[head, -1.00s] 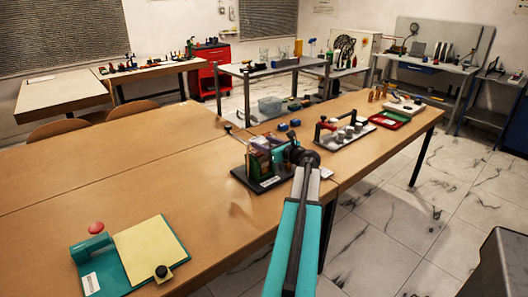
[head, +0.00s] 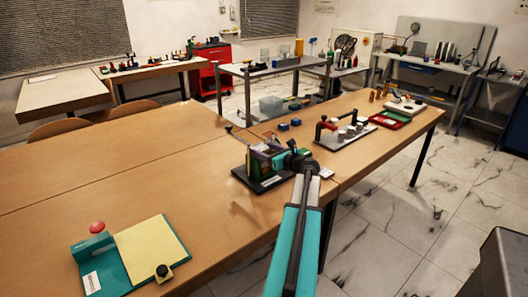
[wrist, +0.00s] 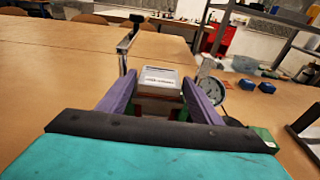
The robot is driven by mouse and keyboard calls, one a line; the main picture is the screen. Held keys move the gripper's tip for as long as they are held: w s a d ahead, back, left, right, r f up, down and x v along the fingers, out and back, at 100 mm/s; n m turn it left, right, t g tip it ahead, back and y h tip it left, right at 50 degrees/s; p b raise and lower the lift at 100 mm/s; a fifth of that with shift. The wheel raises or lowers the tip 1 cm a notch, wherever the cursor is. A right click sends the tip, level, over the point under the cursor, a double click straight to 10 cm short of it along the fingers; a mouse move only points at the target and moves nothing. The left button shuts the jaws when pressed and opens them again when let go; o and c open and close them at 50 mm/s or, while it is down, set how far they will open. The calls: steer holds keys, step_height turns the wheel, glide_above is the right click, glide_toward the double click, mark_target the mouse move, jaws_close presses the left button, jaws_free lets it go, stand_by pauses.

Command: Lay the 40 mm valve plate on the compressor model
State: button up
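My gripper (wrist: 160,88) reaches over a device on a black base (head: 262,184) in the head view. I take this device for the compressor model, but my gripper and arm partly cover it. In the wrist view, two purple fingers stand apart on either side of a pale block with a printed label (wrist: 161,78). I cannot tell whether the fingers touch this block or whether it stands beyond them. Reddish-brown and green parts show below it. I cannot pick out the 40 mm valve plate for certain.
A round dial gauge (wrist: 213,91) stands close to the right finger. Small blue blocks (head: 283,127) lie behind the device.

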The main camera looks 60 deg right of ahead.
steer(key=shift+r, duration=0.2)
steer(key=b+v, duration=0.1)
steer(key=v, duration=1.1)
stand_by(0.8)
